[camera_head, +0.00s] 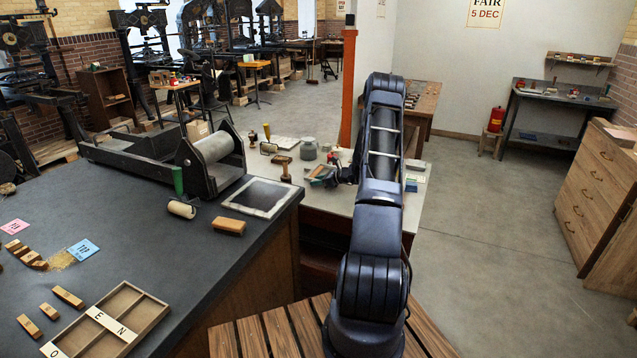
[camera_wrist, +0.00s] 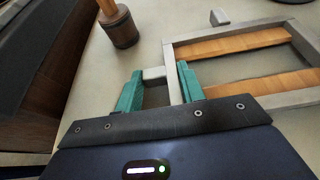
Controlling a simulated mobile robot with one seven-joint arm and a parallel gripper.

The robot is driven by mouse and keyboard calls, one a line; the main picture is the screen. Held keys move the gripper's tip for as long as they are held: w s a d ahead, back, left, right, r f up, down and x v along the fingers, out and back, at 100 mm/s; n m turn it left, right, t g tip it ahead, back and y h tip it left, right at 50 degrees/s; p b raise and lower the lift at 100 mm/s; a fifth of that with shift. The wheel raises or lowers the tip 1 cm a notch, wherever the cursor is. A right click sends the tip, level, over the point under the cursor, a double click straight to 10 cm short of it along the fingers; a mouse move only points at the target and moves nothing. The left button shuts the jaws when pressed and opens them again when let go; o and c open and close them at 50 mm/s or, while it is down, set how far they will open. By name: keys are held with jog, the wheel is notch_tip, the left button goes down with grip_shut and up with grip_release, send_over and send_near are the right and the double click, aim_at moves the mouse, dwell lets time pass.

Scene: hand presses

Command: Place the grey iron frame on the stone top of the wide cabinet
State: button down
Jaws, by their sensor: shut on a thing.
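The grey iron frame (camera_wrist: 222,40) holds wooden strips and shows at the right of the wrist view. My gripper (camera_wrist: 158,88) has green fingers on either side of the frame's left bar and is shut on it. A small grey block sits between the fingertips. The frame is over a pale top (camera_wrist: 85,90); I cannot tell whether it touches it. A larger dark top (camera_head: 130,240) is at left.
A wooden-handled tool (camera_wrist: 121,24) stands near my gripper. A grey pot (camera_head: 308,149) and small tools stand at the pale top's back. The dark top carries a press bed with a roller (camera_head: 213,147). A drawer cabinet (camera_head: 600,190) stands right; open floor lies between.

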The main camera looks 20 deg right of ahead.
notch_tip(320, 180, up, 19)
jog(key=s+a+f+m+t+h, duration=0.1)
jog(key=s+a, duration=0.1)
jog(key=a, duration=0.4)
jog(key=s+a+f+m+t+h, duration=0.1)
jog(key=s+a+m+h, duration=0.1)
jog(key=a, duration=0.4)
jog(key=s+a+f+m+t+h, duration=0.1)
jog(key=s+a+m+h, duration=0.1)
jog(key=a, duration=0.4)
jog(key=shift+s+a+f, duration=0.1)
jog(key=shift+s+f, duration=0.15)
jog(key=shift+s, duration=0.3)
jog(key=shift+s+a+f+m+t, duration=0.15)
jog(key=shift+s+a+m+t, duration=0.05)
jog(key=shift+s+m+t, duration=0.15)
